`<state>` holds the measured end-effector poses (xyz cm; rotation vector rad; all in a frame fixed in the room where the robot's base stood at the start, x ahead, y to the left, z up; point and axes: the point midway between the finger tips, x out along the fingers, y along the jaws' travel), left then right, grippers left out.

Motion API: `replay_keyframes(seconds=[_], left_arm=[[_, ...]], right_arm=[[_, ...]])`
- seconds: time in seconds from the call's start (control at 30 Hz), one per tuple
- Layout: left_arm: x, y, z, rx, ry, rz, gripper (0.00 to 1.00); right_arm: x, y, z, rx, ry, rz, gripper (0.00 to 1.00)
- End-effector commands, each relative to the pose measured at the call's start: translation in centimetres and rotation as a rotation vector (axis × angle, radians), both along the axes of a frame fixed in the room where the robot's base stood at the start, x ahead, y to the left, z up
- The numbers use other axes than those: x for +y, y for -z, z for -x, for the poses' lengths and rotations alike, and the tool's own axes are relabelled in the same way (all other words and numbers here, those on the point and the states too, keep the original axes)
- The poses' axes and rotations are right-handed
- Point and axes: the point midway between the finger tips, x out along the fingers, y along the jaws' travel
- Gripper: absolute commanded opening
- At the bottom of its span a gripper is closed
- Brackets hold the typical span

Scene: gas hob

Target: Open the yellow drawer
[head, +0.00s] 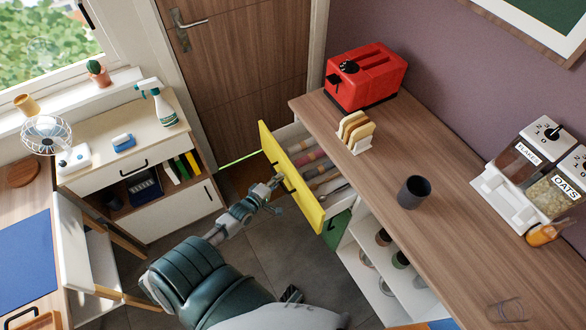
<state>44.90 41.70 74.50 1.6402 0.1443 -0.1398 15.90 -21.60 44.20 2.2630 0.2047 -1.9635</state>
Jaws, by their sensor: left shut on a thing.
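The yellow drawer (309,200) is under the wooden counter and stands pulled out, its yellow front well away from the cabinet. Its inside shows, with several long items such as rolls and utensils lying in it. My left gripper (276,184) is at the outer face of the yellow front, near its middle, shut on the drawer's handle. The handle itself is mostly hidden by the fingers.
The counter (434,232) holds a red toaster (366,78), a toast rack (354,132), a dark cup (413,192) and cereal dispensers (540,165). A green panel (337,230) and open shelves are below the drawer. Grey floor (330,275) lies free before them. A white cabinet (175,215) stands left.

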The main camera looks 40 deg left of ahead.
Motion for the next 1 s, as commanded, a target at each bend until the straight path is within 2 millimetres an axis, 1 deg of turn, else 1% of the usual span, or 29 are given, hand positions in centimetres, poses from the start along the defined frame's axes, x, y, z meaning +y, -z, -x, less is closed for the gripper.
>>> replay_keyframes(seconds=[0.03,0.1,0.2,0.4,0.53,0.7,1.0], left_arm=[[0.1,0.4,1.7,0.019,0.008,0.002,0.0],[0.8,0.4,3.3,0.019,0.007,0.001,0.0],[1.6,0.5,5.5,0.019,0.006,0.002,0.0],[2.9,0.6,8.7,0.017,0.005,0.002,0.0],[3.5,0.6,10.1,0.017,0.005,0.003,0.0],[3.8,0.7,10.9,0.016,0.005,0.003,0.0],[3.9,0.7,11.1,0.017,0.005,0.004,0.0]], right_arm=[[-0.1,0.4,0.7,0.006,-0.001,0.001,0.4],[-0.3,1.1,1.7,0.011,-0.003,0.002,0.4],[-0.5,2.0,2.9,0.017,-0.005,0.002,0.4],[-0.8,3.0,4.6,0.025,-0.008,0.003,0.4],[-1.0,3.4,5.4,0.029,-0.008,0.004,0.4],[-1.1,3.6,5.9,0.03,-0.009,0.004,0.4],[-0.9,3.6,6.0,0.03,-0.01,0.006,0.4]])
